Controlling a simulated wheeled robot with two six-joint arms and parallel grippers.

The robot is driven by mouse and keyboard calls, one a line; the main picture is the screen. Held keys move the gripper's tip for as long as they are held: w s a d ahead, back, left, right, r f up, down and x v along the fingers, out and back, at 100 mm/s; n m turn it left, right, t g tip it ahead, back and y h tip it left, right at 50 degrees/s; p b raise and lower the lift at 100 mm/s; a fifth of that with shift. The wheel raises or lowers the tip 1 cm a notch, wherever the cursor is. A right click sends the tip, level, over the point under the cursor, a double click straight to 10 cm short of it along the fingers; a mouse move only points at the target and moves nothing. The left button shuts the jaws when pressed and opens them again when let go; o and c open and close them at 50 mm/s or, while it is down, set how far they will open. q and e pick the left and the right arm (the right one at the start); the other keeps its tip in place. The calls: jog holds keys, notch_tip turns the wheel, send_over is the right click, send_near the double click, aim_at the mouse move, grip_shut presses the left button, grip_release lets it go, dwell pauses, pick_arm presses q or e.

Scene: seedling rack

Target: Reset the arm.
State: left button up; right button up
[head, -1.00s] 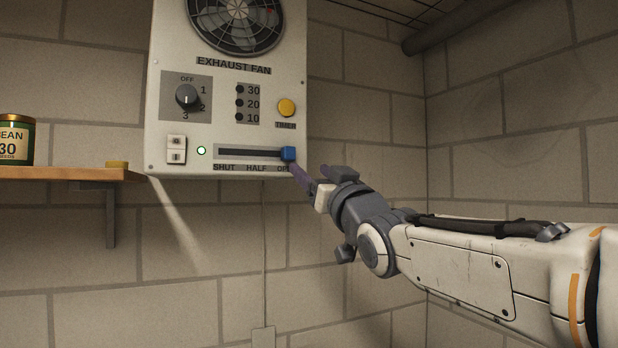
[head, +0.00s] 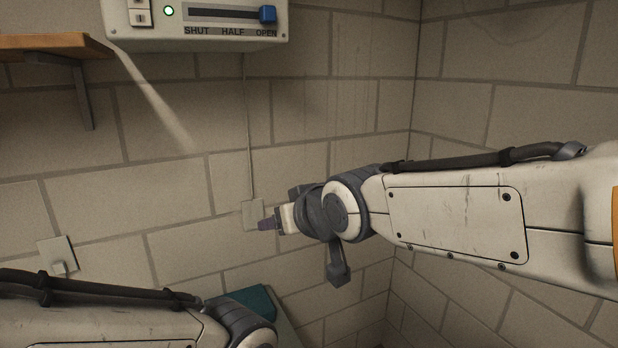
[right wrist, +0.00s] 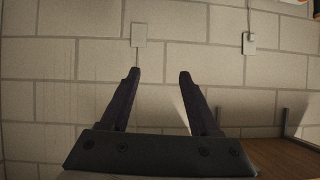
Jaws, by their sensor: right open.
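My right gripper (head: 268,224) is in front of the brick wall, below the exhaust fan box (head: 150,24) and apart from it. In the right wrist view its two dark fingers (right wrist: 160,76) stand wide apart with nothing between them. My left arm shows at the bottom left of the head view, but its gripper is out of view. The blue slider knob (head: 267,14) sits at the right end of its slot, by the word OPEN. A green light (head: 169,11) glows left of the slot. The upper part of the box is cut off.
A wooden shelf (head: 40,43) juts from the wall at upper left. Wall plates are at centre (head: 253,214) and lower left (head: 58,256). A teal object (head: 257,298) shows partly behind my left arm.

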jog(key=s+d+f+n+g+h, duration=0.1)
jog(key=s+d+f+g, duration=0.3)
jog(key=s+f, duration=0.6)
jog(key=s+d+f+g+h, duration=0.3)
jog(key=s+d+f+g, duration=0.2)
jog(key=s+f, duration=0.6)
jog(key=s+g, duration=0.1)
jog(key=s, duration=0.3)
jog(key=shift+s+n+h, duration=0.15)
jog(key=shift+n+h, duration=0.25)
